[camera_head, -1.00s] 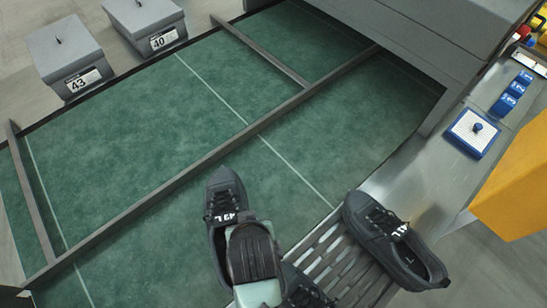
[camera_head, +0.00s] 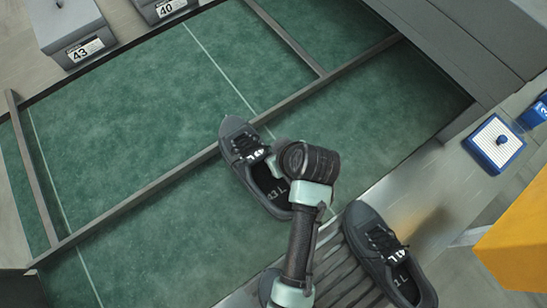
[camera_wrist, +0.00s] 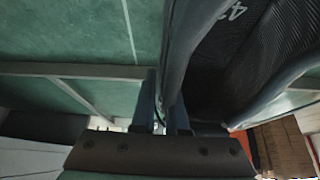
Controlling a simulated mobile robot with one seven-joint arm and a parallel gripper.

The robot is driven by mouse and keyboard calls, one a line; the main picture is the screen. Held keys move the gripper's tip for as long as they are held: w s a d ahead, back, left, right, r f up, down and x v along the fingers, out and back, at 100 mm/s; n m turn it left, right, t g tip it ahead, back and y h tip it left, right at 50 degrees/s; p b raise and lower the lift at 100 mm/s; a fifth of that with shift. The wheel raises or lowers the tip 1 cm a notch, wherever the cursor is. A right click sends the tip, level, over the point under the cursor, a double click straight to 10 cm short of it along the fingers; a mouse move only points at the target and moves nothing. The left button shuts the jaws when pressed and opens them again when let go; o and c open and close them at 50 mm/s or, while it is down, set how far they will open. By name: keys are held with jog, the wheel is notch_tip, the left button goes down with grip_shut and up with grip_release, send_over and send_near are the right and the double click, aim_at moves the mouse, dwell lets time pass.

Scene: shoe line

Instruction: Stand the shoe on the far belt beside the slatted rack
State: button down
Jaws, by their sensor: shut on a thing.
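A dark grey shoe (camera_head: 236,140), its insole marked 43 L, is held by my gripper (camera_head: 275,156), toe pointing up-left in the head view. It covers part of the long grey rail; its height above the belt is hard to judge. In the wrist view my gripper (camera_wrist: 168,118) is shut on the shoe's side wall (camera_wrist: 185,50); the insole shows at right. The far belt (camera_head: 140,100) is green, beyond the rail. The slatted rack (camera_head: 345,272) is at the bottom, partly hidden by my arm. A second dark shoe (camera_head: 370,222) lies on its right side.
The long grey rail (camera_head: 130,193) splits the green surface, with crossbars (camera_head: 285,38) on the far part. Boxes marked 43 (camera_head: 75,30) and 40 (camera_head: 160,8) stand beyond. A grey housing (camera_head: 450,40) spans the right end. A blue-edged tray (camera_head: 494,145) and a yellow block (camera_head: 520,245) are at right.

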jog(key=shift+f, duration=1.8)
jog(key=shift+f, duration=0.3)
jog(key=c, duration=0.9)
grip_release()
jog(key=shift+c, duration=0.2)
